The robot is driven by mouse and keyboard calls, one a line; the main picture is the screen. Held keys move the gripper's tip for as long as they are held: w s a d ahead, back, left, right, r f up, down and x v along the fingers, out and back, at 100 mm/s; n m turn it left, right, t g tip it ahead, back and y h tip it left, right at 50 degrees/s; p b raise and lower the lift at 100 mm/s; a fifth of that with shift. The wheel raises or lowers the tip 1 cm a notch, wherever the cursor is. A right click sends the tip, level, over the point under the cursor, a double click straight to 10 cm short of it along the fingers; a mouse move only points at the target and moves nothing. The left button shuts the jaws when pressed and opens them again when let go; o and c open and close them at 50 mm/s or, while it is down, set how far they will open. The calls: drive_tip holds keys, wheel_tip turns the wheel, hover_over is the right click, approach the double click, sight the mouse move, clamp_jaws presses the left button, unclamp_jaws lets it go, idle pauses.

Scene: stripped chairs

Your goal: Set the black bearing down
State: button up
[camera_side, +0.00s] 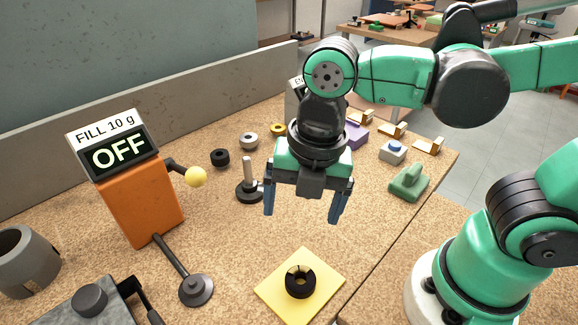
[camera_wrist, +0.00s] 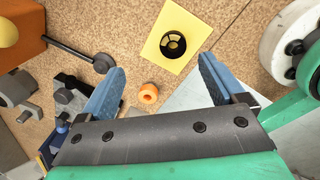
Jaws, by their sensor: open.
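A black ring-shaped bearing (camera_side: 300,283) lies flat on a yellow square pad (camera_side: 272,291) at the front of the table. In the wrist view the bearing (camera_wrist: 173,45) sits near the middle of the yellow pad (camera_wrist: 193,22), beyond my fingertips. My gripper (camera_side: 303,206) is open and empty, its blue fingers pointing down, and in the side view it is above and behind the pad. In the wrist view my gripper (camera_wrist: 161,66) has its two fingers wide apart with nothing between them. It is not touching the bearing.
An orange fill station (camera_side: 140,205) with an OFF display (camera_side: 119,151) and a yellow-knobbed lever (camera_side: 195,177) stands left. A black-based upright post (camera_side: 249,185) is behind my gripper. Another black ring (camera_side: 220,157) and a silver ring (camera_side: 249,140) lie farther back. An orange ring (camera_wrist: 148,93) shows in the wrist view.

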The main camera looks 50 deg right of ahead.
drive_tip(key=w+d+m+t, duration=0.2)
drive_tip(key=d+m, duration=0.3)
drive_tip(key=m, duration=0.8)
drive_tip(key=w+d+m+t, duration=0.3)
drive_tip(key=d+m+t, duration=0.1)
drive_tip(key=m, duration=0.8)
drive_tip(key=shift+w+d+r+m+h, duration=0.2)
drive_tip(key=shift+d+r+m+h, duration=0.15)
drive_tip(key=shift+d, duration=0.5)
